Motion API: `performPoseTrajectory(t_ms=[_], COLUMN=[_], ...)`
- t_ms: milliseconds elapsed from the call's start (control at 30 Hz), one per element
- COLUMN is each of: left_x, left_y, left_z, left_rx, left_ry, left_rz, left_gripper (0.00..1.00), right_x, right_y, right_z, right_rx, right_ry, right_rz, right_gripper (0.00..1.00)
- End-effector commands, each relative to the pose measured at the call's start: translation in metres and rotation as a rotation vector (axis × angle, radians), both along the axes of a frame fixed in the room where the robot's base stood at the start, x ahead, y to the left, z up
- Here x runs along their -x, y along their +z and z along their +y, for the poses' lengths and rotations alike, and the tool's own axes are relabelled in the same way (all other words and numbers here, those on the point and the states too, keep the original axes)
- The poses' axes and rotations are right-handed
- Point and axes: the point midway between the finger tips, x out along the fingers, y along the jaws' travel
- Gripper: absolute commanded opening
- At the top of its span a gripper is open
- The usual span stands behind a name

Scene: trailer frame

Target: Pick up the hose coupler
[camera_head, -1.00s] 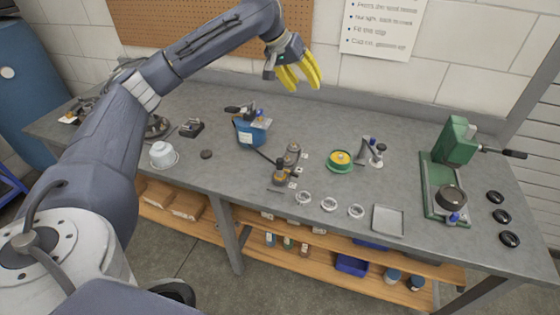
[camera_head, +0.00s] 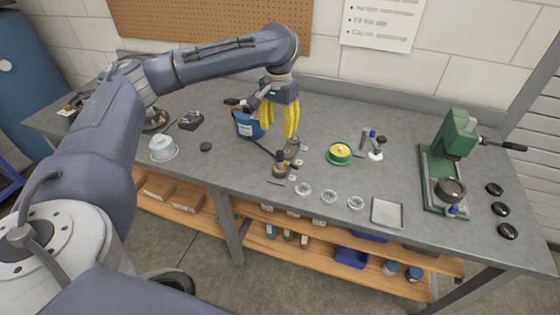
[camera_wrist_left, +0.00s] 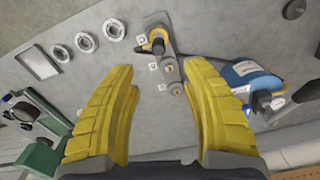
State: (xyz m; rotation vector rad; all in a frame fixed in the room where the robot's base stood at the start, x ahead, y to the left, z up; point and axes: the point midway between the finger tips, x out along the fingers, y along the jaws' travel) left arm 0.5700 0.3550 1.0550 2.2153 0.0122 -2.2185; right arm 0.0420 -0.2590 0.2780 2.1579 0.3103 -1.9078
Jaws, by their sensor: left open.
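My left gripper (camera_head: 279,127) points down over the back middle of the bench, its yellow fingers open and empty. In the left wrist view its fingers (camera_wrist_left: 159,72) stand wide apart. A row of small brass and dark fittings (camera_head: 281,168) stands on the bench just in front of the gripper, beside small white labels. In the left wrist view, a fitting with orange and black parts (camera_wrist_left: 157,40) is at the far end of the row, and smaller fittings (camera_wrist_left: 175,88) sit between the fingertips. I cannot tell which fitting is the hose coupler.
A blue container (camera_head: 246,127) stands close left of the gripper. A green and yellow round piece (camera_head: 340,153) is to the right. Clear rings (camera_head: 329,197) and a square tray (camera_head: 387,213) lie along the front; a green press (camera_head: 440,175) stands at right.

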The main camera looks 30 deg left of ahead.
Motion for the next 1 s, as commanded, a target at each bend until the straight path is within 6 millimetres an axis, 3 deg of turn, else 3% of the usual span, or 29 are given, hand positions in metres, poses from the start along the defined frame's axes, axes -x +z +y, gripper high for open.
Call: performPoseTrajectory(t_ms=[400, 1000], left_x=[0.000, 0.000], left_y=[-0.054, -0.086], left_z=[0.000, -0.002], left_rx=[0.001, 0.002], left_ry=[0.000, 0.000], left_rz=[0.002, 0.002], left_gripper=[0.48, 0.48], right_x=[0.000, 0.001], right_y=[0.000, 0.000], right_z=[0.000, 0.005], right_rx=[0.000, -0.005], right_ry=[0.000, -0.001], right_rz=[0.000, 0.001], right_gripper=[0.44, 0.44])
